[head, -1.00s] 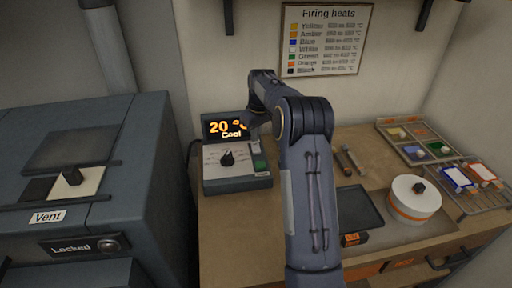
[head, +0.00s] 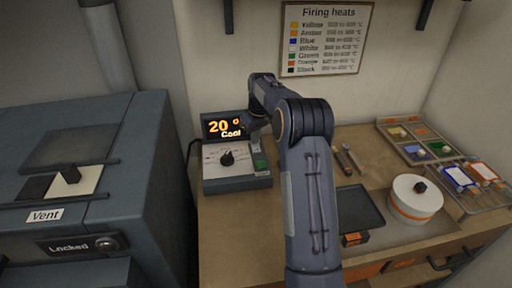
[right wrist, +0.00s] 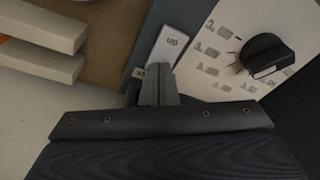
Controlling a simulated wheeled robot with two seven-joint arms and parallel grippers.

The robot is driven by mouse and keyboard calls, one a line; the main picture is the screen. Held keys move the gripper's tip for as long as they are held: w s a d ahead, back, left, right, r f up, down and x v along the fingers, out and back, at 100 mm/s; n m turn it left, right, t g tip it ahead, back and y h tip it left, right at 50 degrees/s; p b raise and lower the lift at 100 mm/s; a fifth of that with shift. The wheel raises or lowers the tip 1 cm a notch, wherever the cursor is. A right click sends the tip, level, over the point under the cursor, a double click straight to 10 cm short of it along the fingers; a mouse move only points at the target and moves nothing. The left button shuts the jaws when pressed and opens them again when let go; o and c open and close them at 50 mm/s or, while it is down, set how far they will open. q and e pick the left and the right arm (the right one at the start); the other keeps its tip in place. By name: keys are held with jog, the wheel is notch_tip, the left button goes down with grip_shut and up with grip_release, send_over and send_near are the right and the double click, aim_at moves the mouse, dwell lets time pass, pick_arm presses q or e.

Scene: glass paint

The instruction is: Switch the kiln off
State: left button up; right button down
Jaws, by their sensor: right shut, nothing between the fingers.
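The kiln controller (head: 237,181) stands on the bench with a black dial (head: 227,158) and a green patch (head: 258,163) at its right side. Its display (head: 217,127) reads 20 and "Cool", partly hidden by my right arm. In the right wrist view the dial (right wrist: 268,55) is at the right, and a pale switch (right wrist: 168,46) with small lettering lies just beyond the fingertips. My right gripper (right wrist: 158,72) is shut and empty, its tips at the near end of the switch; I cannot tell whether they touch. My left gripper is not in view.
The kiln (head: 160,185) stands at the left, with a Vent slider (head: 70,174) and a "Locked" panel (head: 75,246). A heat chart (head: 325,40) hangs behind.

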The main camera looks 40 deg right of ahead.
jog(key=shift+f, duration=0.2)
jog(key=shift+r, duration=0.1)
notch_tip(320, 180, up, 7)
jog(key=p, duration=0.6)
dwell(0.6)
jog(key=s+a+r+m+t+y, duration=0.1)
jog(key=s+a+r+t+y, duration=0.1)
jog(key=s+a+r, duration=1.05)
jog(key=s+a+f+t+y, duration=0.1)
jog(key=s+a+f, duration=0.3)
jog(key=s+a, duration=0.3)
jog(key=s+a+f, duration=0.3)
jog(key=s+a, duration=0.5)
jog(key=s, duration=0.6)
jog(key=shift+s+f+m+t+y, duration=0.15)
jog(key=shift+f+m+t+y, duration=0.25)
